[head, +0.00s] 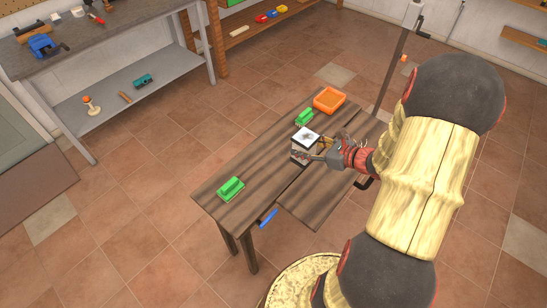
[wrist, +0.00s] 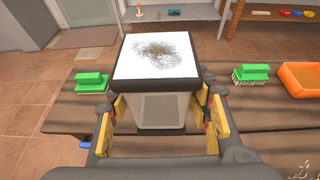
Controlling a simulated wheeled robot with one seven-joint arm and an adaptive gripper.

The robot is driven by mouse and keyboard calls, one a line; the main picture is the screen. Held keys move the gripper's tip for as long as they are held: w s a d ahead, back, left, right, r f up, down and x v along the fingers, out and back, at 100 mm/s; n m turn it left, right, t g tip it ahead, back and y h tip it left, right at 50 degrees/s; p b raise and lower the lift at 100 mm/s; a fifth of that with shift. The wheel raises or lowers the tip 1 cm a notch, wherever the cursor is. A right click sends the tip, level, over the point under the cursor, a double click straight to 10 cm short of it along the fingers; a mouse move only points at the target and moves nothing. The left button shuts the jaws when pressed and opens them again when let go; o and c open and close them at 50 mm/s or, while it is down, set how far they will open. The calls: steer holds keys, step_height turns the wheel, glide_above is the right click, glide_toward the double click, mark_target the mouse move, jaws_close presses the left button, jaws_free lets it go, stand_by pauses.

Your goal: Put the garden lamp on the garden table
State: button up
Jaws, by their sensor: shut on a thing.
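The garden lamp (head: 306,136) is a small box with a white, dark-speckled top and black edges. It also fills the middle of the wrist view (wrist: 160,55), upright, with a pale pane facing me. My gripper (head: 311,152) is shut on the lamp's sides, with yellow-padded fingers on both sides in the wrist view (wrist: 162,112). The garden table (head: 253,178) is dark wood planks, and the lamp is over its middle. I cannot tell whether the lamp's base touches the planks; its lower end is hidden.
On the table, a green brush (head: 231,188) is at the near left, and another green brush (head: 304,117) and an orange tray (head: 329,100) are at the far end. A blue object (head: 268,218) is by the table's near edge. A grey workbench (head: 110,40) stands back left.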

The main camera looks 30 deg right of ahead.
steer(key=shift+w+a+f+b, duration=0.75)
steer(key=shift+w+f+b, duration=0.2)
steer(key=shift+w+f, duration=0.9)
steer(key=shift+w+a+f+b, duration=0.75)
steer(key=shift+w+f+b, duration=0.25)
steer(key=shift+w+f, duration=0.9)
steer(key=shift+w+a+f+b, duration=0.85)
steer(key=shift+w+f, duration=0.7)
steer(key=shift+f, duration=0.6)
steer(key=shift+d, duration=0.1)
steer(key=shift+f, duration=0.15)
steer(key=o, duration=1.5)
